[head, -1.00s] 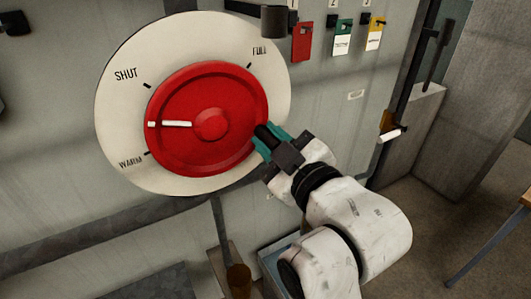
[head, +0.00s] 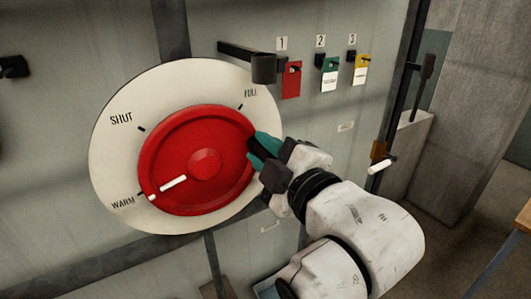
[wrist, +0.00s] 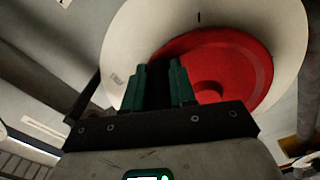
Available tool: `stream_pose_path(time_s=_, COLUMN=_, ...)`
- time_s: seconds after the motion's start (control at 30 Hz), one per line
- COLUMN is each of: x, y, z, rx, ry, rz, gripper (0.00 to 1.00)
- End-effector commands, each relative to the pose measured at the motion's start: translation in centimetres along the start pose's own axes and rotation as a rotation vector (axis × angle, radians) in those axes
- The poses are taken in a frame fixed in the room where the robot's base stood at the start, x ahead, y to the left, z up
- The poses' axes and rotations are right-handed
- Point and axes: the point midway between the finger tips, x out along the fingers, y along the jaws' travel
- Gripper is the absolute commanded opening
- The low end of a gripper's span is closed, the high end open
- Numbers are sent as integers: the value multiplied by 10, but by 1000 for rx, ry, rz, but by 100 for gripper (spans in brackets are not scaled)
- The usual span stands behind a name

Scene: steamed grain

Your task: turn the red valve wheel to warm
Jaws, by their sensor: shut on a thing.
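The red valve wheel (head: 205,190) sits on a round cream dial plate (head: 110,165) marked SHUT, FULL and WARM. Its white pointer line (head: 168,188) points to the lower left, at or very near the WARM tick. My gripper (head: 254,147) is at the wheel's right rim, its teal fingers shut on the rim. In the wrist view, the fingers (wrist: 160,80) reach up to the left edge of the red wheel (wrist: 235,65). The exact contact is hidden behind the fingers.
A dark bracket (head: 262,68) juts out above the dial. Red (head: 291,80), green (head: 330,75) and yellow (head: 361,70) tags hang under numbers 1, 2 and 3. A dark post with a white-tipped handle (head: 379,166) stands right. A table edge (head: 518,225) shows far right.

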Motion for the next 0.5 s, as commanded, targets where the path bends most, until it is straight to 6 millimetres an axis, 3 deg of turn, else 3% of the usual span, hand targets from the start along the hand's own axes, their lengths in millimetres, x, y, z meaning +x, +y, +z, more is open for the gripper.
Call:
stream_pose_path(time_s=0.43, x=0, y=3, z=-2, rx=2, ry=4, rz=6, gripper=0)
stream_pose_path(time_s=0.47, x=0, y=3, z=-2, rx=2, ry=4, rz=6, gripper=28)
stream_pose_path(time_s=0.5, x=0, y=3, z=-2, rx=2, ry=4, rz=6, gripper=32)
